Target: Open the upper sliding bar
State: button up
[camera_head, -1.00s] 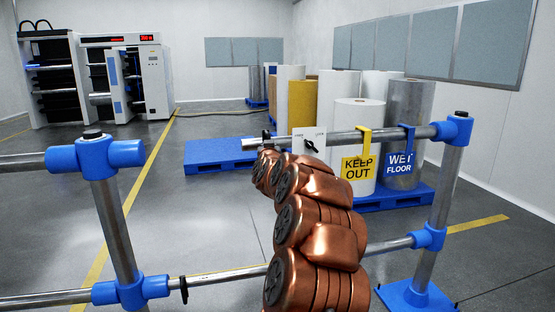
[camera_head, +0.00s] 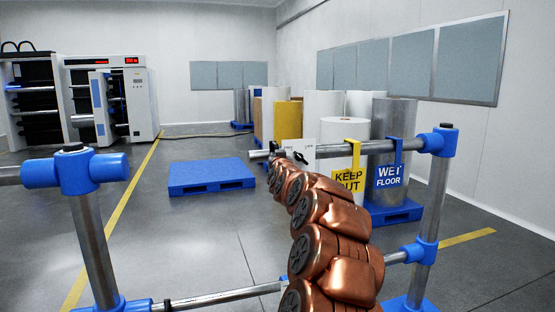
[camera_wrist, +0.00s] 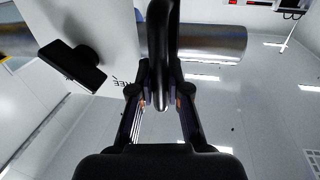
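The upper sliding bar (camera_head: 262,154) is a metal tube at the top of the barrier. Its free left end stands clear of the left post's blue fitting (camera_head: 105,171), with a wide gap between. A black handle (camera_wrist: 163,45) from the bar runs between my fingers in the wrist view. My gripper (camera_wrist: 161,95) appears shut on this handle; in the head view my copper arm mostly hides it. A white plate (camera_wrist: 110,45) with a black knob (camera_wrist: 72,65) and lettering ending in "REE" is beside the fingers.
Yellow KEEP OUT (camera_head: 350,177) and blue WET FLOOR (camera_head: 388,176) signs hang on the upper rail by the right post (camera_head: 436,190). A lower bar (camera_head: 225,297) crosses below. A blue pallet (camera_head: 212,175) and rolls stand behind.

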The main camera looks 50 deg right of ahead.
jog(key=o, duration=0.4)
jog(key=v, duration=1.2)
dwell(0.4)
dwell(0.5)
